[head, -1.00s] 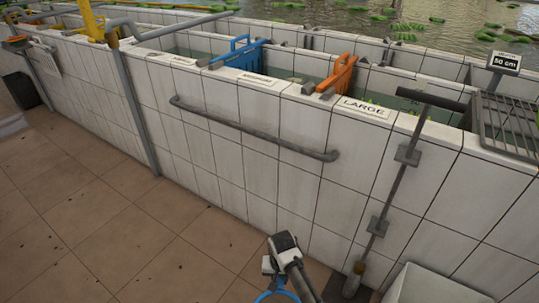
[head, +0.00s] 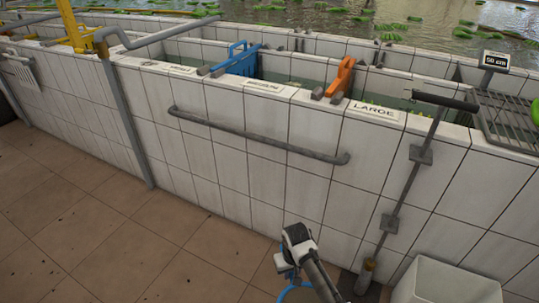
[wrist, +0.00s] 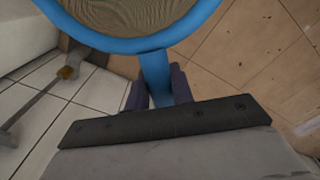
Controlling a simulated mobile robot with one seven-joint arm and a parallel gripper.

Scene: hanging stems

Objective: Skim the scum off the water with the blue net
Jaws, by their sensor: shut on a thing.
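The blue net (wrist: 150,42) is in my gripper (wrist: 162,92). In the wrist view its round blue rim and brownish mesh fill the top, and its blue handle runs down between the two dark fingers, which are shut on it. In the head view only a bit of the blue net (head: 290,289) shows at the bottom edge, beside my wrist, low over the floor in front of the tiled wall. The water (head: 470,40) lies beyond the wall at the top right, with green floating patches (head: 390,27). I cannot tell which patches are scum.
A grey rail (head: 250,137) runs along the white tiled wall. A blue gate (head: 243,60) and an orange gate (head: 341,76) stand in the channels. The floor at left is clear.

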